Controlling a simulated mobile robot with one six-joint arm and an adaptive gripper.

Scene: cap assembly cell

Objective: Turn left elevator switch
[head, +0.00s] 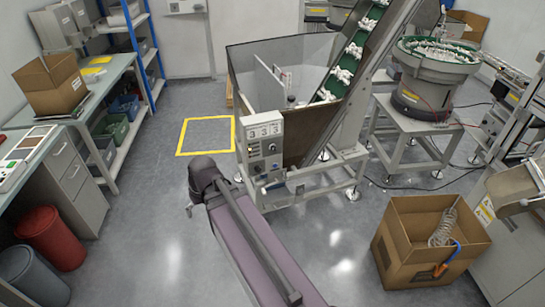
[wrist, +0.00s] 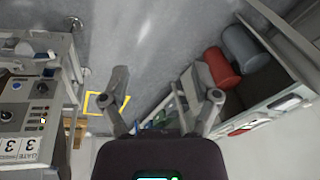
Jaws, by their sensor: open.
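The elevator's grey control box (head: 264,148), with a "333" label on top and several knobs and buttons on its front, stands at the lower front of the elevator. In the wrist view the control box (wrist: 32,105) is at the left edge, turned around, with a blue knob (wrist: 17,86) and dark knobs. Which knob is the left elevator switch I cannot tell. My gripper (wrist: 155,75) is open and empty, with floor between its fingers, well apart from the box.
The inclined elevator (head: 348,60) rises from a hopper behind the box. A cardboard box (head: 418,265) with a coiled hose stands at the right. Red (head: 50,240) and grey (head: 30,275) bins and a workbench (head: 85,95) are at the left. A yellow floor square (head: 206,136) is clear.

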